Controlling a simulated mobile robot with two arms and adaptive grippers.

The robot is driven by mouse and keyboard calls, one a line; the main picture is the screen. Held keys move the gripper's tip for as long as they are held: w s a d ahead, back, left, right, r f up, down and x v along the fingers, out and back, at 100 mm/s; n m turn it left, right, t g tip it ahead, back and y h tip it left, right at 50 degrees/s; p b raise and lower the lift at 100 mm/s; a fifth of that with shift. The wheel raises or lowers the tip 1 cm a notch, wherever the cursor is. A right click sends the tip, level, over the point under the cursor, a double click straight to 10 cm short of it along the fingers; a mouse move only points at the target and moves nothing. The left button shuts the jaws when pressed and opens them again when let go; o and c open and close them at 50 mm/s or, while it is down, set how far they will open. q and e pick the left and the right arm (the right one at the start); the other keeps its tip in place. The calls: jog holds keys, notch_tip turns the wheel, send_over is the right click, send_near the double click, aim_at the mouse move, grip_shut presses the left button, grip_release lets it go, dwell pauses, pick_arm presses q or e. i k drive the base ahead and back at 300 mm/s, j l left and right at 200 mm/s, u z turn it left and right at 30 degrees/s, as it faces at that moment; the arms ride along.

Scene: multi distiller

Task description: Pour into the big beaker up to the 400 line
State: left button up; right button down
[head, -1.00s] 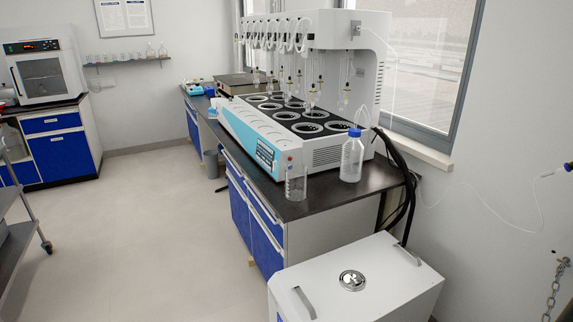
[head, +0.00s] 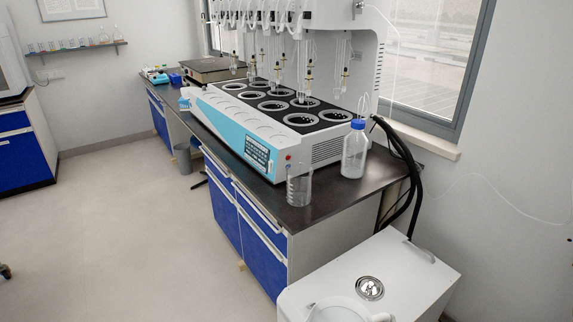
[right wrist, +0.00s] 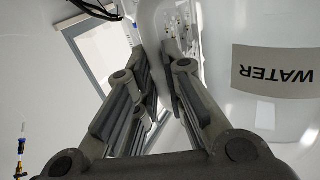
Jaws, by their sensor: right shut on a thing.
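The big clear beaker (head: 299,187) stands upright on the front corner of the dark bench in the head view. Its marks are too small to read, and I see no clear liquid level in it. My right gripper (right wrist: 156,65) is shut on the handle of a white jug (right wrist: 270,115) with an upside-down WATER label in the right wrist view. The jug's rounded white top (head: 338,312) shows at the bottom edge of the head view, in front of and below the beaker. The jug's contents are hidden. My left gripper is not in view.
A clear bottle with a blue cap (head: 354,152) stands on the bench right of the beaker. The distiller (head: 262,165) fills the bench behind them. A white cabinet (head: 415,270) with a metal cap stands in front, with black hoses (head: 408,170) beside the bench.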

aim_at(299, 185)
jog(key=i+j, duration=0.7)
jog(key=j, duration=0.2)
